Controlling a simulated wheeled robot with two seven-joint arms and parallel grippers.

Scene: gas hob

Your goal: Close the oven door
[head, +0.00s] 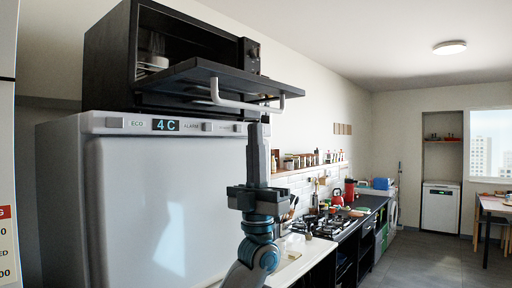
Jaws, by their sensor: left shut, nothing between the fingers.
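The black countertop oven (110,60) stands on top of the tall white fridge at the upper left. Its door (225,82) is open and juts out to the right, close to level. A white bar handle (235,103) runs along the door's outer edge. Light-coloured dishes (154,63) show inside the oven. My left gripper (258,127) points straight up with its fingers shut and nothing between them. Its tips are just below the door's outer edge, near the handle; I cannot tell whether they touch. My right gripper is not in view.
The white fridge (165,200) with a "4 C" display fills the left. A counter with a gas hob (328,226) runs back along the wall on the right, under a jar shelf (310,166). The grey floor (430,255) at the right is open, with a table (495,205) beyond.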

